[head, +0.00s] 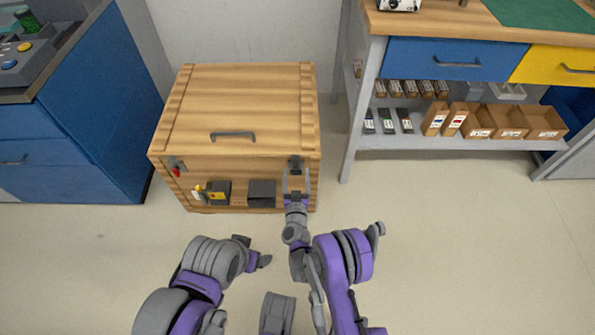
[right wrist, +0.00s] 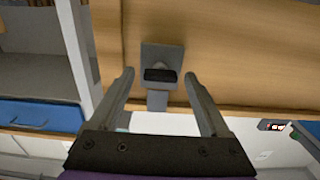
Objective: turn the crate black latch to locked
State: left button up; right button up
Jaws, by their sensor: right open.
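The wooden crate (head: 230,100) stands on the floor with its lid down. The black latch (head: 295,162) is at the right end of its front, near the lid edge. In the right wrist view the black latch (right wrist: 160,75) shows as a grey plate with a dark piece and a grey tab. My right gripper (head: 295,180) is open in front of the latch; in the right wrist view its fingers (right wrist: 158,82) are on either side of the latch, apart from it. My left gripper (head: 256,250) is low in front of the crate; its opening is unclear.
A second latch with a red part (head: 175,168) is at the crate front's left. A dark handle (head: 233,135) lies on the lid. Dark boxes (head: 262,193) are on the lower front. A blue cabinet (head: 85,120) stands left, a workbench (head: 450,25) right. The floor in front is clear.

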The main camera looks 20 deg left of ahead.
jog(key=shift+s, duration=0.1)
jog(key=shift+c, duration=0.7)
grip_shut()
